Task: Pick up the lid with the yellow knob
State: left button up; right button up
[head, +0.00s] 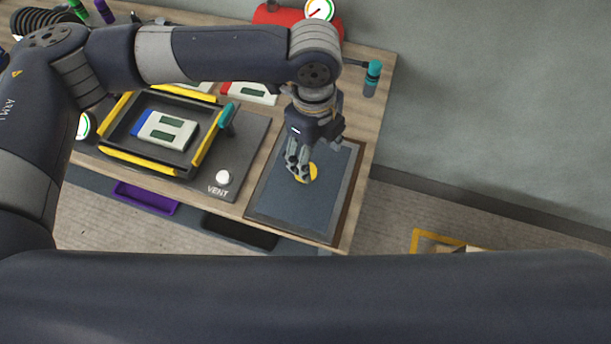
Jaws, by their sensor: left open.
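The lid (290,208) is a flat dark blue-grey panel lying at the right end of the wooden table. Its round yellow knob (313,172) shows partly behind my gripper's fingers. My left gripper (301,175) points down over the lid, right at the knob, with its fingers open. The fingers cover the knob's left part, and I cannot tell whether they touch it. My right gripper is not in view.
Left of the lid, a grey plate carries a black frame with yellow edges (138,160), a teal handle (226,117) and a white VENT knob (223,177). A teal-topped post (373,76) stands at the back right. A red tank with a gauge (319,9) is behind.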

pick_arm(q)
jog(key=shift+w+a+r, duration=0.15)
jog(key=shift+w+a, duration=0.15)
jog(key=shift+a, duration=0.15)
jog(key=shift+w+a+f, duration=0.1)
jog(key=shift+a+f, duration=0.05)
jog(key=shift+f, duration=0.1)
notch_tip(320, 180, down, 5)
jog(key=shift+r+p, duration=0.2)
jog(key=shift+p, duration=0.3)
jog(key=f, duration=0.1)
jog(key=f+p, duration=0.1)
jog(key=f, duration=0.2)
jog(key=shift+w+a+f+p, duration=0.2)
jog(key=shift+a+f+p, duration=0.15)
jog(key=shift+p, duration=0.05)
jog(key=shift+f, duration=0.45)
jog(key=shift+c, duration=0.5)
jog(key=c, duration=1.4)
